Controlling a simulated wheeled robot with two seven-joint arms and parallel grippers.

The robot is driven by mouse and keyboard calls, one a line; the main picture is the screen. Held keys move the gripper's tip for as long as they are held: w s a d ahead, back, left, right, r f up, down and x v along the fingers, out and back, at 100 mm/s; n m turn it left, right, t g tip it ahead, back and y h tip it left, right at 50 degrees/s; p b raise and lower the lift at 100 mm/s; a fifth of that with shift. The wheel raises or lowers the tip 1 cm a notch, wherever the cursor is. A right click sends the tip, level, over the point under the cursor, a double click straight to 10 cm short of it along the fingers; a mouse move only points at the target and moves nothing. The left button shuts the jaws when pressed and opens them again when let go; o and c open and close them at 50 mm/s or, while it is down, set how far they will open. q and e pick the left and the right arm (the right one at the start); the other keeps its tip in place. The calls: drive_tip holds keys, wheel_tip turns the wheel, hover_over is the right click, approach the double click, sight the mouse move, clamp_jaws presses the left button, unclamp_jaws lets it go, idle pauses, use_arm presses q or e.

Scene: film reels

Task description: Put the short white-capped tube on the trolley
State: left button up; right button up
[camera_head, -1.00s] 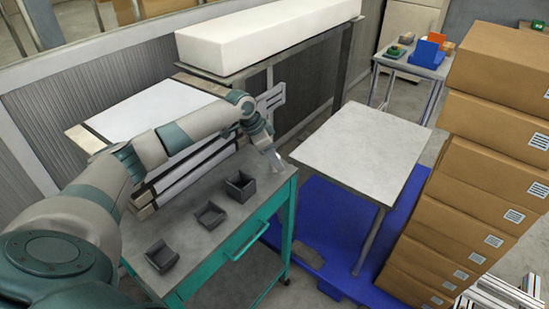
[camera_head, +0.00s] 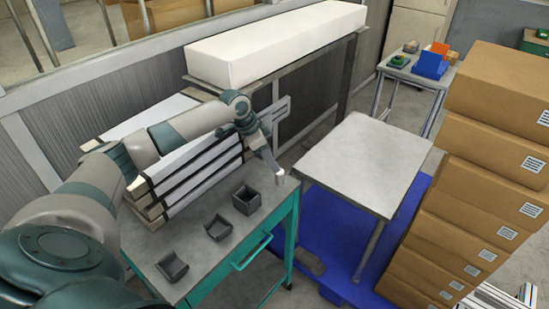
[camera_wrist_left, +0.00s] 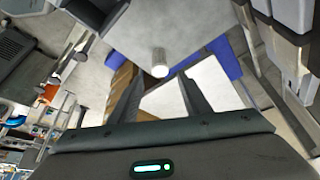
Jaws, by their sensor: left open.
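The short white-capped tube (camera_wrist_left: 160,64) shows in the left wrist view, its pale cap towards the camera, at the gap between my left fingertips. Beyond it is a grey top, apparently the trolley's. My left gripper (camera_wrist_left: 161,82) is open around or just short of the tube; contact cannot be told. In the head view the left gripper (camera_head: 279,174) is low at the far right corner of the grey-topped, teal-framed trolley (camera_head: 205,254); a small pale spot there cannot be surely told from its fingers. My right gripper is in neither view.
Dark open boxes (camera_head: 217,226) stand in a row on the trolley. A pale-topped table (camera_head: 365,160) stands to its right over a blue base (camera_head: 340,228). Stacked cartons (camera_head: 470,205) are at the right. A long white block (camera_head: 275,45) lies on a rack behind.

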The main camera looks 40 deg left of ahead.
use_arm(q)
drive_tip(key=shift+p+v, duration=1.55)
drive_tip(key=shift+v, duration=0.75)
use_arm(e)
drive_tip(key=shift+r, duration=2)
